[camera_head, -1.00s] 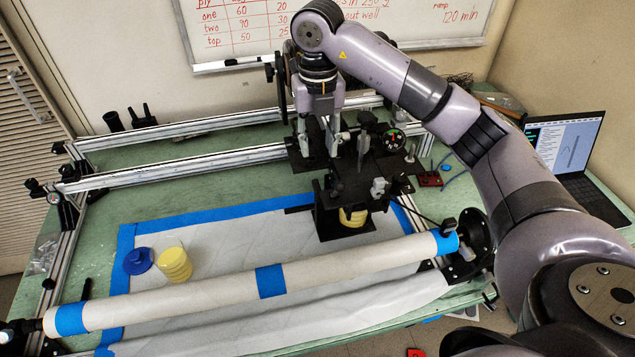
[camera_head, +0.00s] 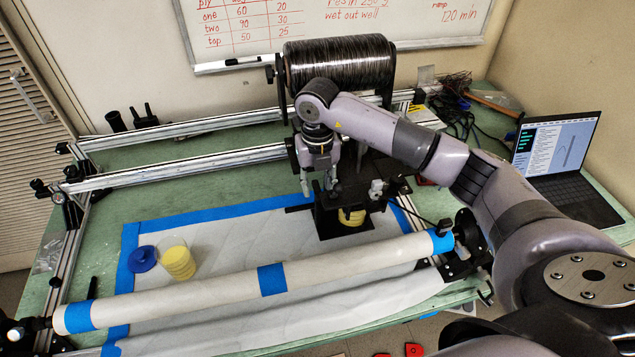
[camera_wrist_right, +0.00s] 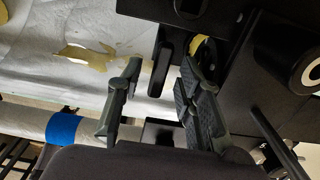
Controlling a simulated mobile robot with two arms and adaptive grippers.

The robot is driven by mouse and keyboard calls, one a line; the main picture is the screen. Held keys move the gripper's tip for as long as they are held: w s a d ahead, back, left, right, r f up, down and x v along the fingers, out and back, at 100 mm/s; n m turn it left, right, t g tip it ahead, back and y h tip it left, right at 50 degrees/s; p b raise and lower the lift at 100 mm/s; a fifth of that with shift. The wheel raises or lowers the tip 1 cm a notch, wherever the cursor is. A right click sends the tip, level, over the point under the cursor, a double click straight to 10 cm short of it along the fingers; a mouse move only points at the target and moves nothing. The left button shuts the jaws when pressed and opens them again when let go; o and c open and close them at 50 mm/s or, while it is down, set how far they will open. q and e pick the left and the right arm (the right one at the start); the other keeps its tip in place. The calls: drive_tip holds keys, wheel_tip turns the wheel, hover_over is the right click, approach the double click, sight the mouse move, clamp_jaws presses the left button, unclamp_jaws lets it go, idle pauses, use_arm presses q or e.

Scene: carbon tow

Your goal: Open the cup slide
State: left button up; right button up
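The cup slide is part of a black carriage block (camera_head: 341,219) at the middle of the table, with a yellow cup (camera_head: 350,216) partly showing in it. A thin black bar (camera_head: 297,209) sticks out to the left of the block. My right gripper (camera_head: 320,188) points down just above and behind this bar. In the right wrist view the gripper (camera_wrist_right: 158,75) is open, and a black bar (camera_wrist_right: 161,68) shows between its fingers, nearer the right-hand finger. I cannot tell whether it touches. The slide's inside is hidden. My left gripper is not in view.
A white roller (camera_head: 210,293) with blue tape lies across the front. A yellow cup (camera_head: 177,263) and blue lid (camera_head: 143,258) stand on the white sheet at left. A dark tow spool (camera_head: 340,64) is behind the gripper. A laptop (camera_head: 560,150) is at right.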

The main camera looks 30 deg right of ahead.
clamp_jaws()
idle(0.7)
